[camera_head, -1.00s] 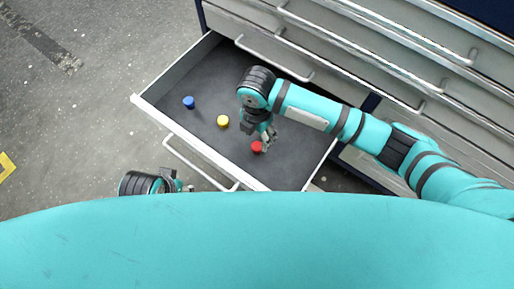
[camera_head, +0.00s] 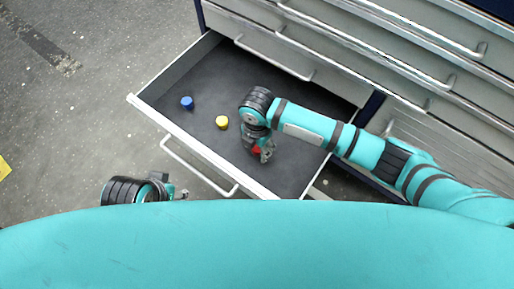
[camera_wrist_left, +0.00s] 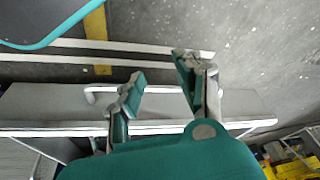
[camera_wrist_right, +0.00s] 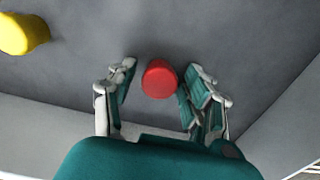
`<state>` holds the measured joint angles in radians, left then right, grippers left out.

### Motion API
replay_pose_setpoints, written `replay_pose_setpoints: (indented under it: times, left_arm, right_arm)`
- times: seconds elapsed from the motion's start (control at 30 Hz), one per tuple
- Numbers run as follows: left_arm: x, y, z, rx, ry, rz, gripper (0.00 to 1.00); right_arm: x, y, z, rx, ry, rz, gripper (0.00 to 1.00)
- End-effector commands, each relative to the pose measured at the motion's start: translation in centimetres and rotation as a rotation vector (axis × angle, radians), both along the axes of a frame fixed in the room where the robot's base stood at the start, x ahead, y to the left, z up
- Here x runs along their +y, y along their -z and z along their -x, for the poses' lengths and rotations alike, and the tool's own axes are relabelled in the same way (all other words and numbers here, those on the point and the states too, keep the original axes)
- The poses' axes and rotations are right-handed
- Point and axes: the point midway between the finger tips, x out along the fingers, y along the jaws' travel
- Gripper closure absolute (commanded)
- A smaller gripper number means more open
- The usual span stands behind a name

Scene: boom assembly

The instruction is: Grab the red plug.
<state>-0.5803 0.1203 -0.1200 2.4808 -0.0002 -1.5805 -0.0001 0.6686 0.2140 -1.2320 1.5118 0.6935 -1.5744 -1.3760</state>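The red plug (camera_head: 257,149) lies on the floor of the open drawer, near its front right part, and is partly hidden by my right gripper in the head view. In the right wrist view the red plug (camera_wrist_right: 160,78) sits between the fingertips of my right gripper (camera_wrist_right: 158,82). The fingers are open; the right finger is close to the plug, and I cannot tell whether it touches. A gap shows on the left side. My left gripper (camera_wrist_left: 160,75) is open and empty, outside the drawer in front of its handle.
A yellow plug (camera_head: 222,122) and a blue plug (camera_head: 187,103) stand left of the red one in the drawer (camera_head: 210,75). The drawer's front wall and handle (camera_head: 195,165) lie between my two grippers. Closed drawers with handles rise behind.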

Motion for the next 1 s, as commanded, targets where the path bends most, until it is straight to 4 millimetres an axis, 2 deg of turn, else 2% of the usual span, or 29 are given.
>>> replay_pose_setpoints:
  times: [0.03,0.2,0.27,0.57,0.67,0.87,0.93,1.0]
  left_arm:
    - [0.0,0.0,0.0,0.0,0.0,0.0,0.65]
    - [0.0,0.0,0.0,0.0,0.0,0.0,0.65]
    - [0.0,0.0,0.0,0.0,0.0,0.0,0.65]
    - [0.0,-0.2,0.0,0.0,0.0,0.0,0.65]
    - [0.0,-0.9,0.0,0.0,0.0,0.0,0.65]
    - [0.0,-2.4,-0.1,-0.005,0.0,0.002,0.65]
    - [-0.2,0.2,-0.7,0.015,0.0,0.0,0.65]
    - [-0.2,1.4,-1.0,0.02,0.001,0.0,0.65]
  right_arm:
    - [0.0,0.0,0.0,0.0,0.0,0.0,0.58]
    - [0.0,0.0,0.0,0.0,0.0,0.0,0.8]
    - [0.0,0.0,0.0,0.0,0.0,0.0,0.86]
    - [0.0,-0.6,0.0,-0.001,0.0,-0.001,0.86]
    - [0.1,-2.0,-0.1,-0.001,-0.001,-0.003,0.86]
    - [0.1,-6.2,-0.1,-0.002,-0.001,-0.002,0.86]
    - [0.1,-7.4,-0.1,-0.002,-0.002,-0.002,0.86]
    - [0.0,-8.5,-0.1,-0.002,-0.001,-0.001,0.86]
